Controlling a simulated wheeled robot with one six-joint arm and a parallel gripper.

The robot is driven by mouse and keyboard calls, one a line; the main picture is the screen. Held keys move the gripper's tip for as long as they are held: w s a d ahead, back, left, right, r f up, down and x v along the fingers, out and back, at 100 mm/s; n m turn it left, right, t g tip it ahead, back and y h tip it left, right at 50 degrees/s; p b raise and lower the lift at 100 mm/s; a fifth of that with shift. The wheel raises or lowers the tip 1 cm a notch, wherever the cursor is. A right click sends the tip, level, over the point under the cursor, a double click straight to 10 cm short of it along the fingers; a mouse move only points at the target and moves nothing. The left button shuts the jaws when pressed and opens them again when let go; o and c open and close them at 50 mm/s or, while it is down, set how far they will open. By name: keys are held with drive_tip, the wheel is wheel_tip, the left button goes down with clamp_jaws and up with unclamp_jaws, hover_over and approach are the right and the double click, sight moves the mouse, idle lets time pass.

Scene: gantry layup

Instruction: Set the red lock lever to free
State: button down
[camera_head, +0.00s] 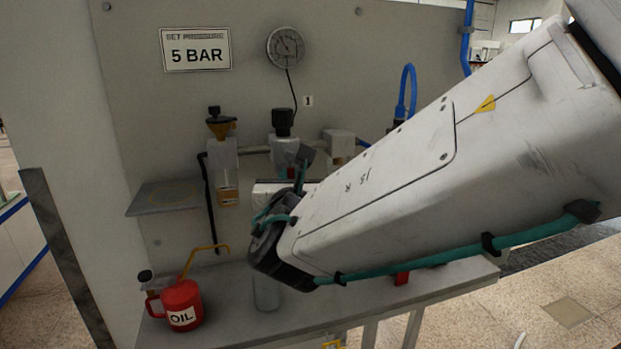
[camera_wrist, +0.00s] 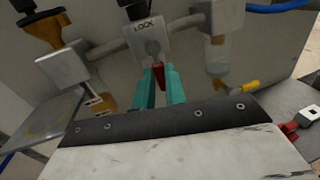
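The red lock lever (camera_wrist: 158,74) hangs pointing down below a grey block (camera_wrist: 148,42) marked LOCK in the wrist view. My gripper (camera_wrist: 160,84) has its two teal fingers on either side of the lever, with the fingers apart. I cannot make out whether either finger touches it. In the head view a small bit of red (camera_head: 292,173) shows beside my fingertips, under the regulator with the black knob (camera_head: 283,122); my arm and gripper hide much of that area.
A filter unit with an orange funnel (camera_head: 220,128) stands left of the regulator, near a small shelf (camera_head: 166,196). A pressure gauge (camera_head: 286,46) and a "5 BAR" sign (camera_head: 196,49) are on the panel. A red oil can (camera_head: 181,303) stands on the bench (camera_head: 232,310) below.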

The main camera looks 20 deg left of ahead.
idle(0.3)
drive_tip(key=shift+s+a+r+m+g+y, duration=0.25)
drive_tip(key=shift+a+r+m+g, duration=0.25)
drive_tip(key=shift+m, duration=1.8)
drive_tip(key=shift+s+a+r+m+g+y, duration=0.3)
drive_tip(key=shift+r+m+g, duration=0.35)
drive_tip(key=shift+m, duration=1.65)
drive_tip(key=shift+s+a+r+m+g+y, duration=0.35)
drive_tip(key=shift+m+g, duration=0.3)
drive_tip(key=shift+m, duration=1.65)
drive_tip(key=shift+w+r, duration=0.1)
drive_tip(key=shift+w, duration=0.05)
drive_tip(key=c, duration=1.4)
unclamp_jaws()
drive_tip(key=shift+c, duration=0.2)
drive_tip(key=shift+r, duration=0.1)
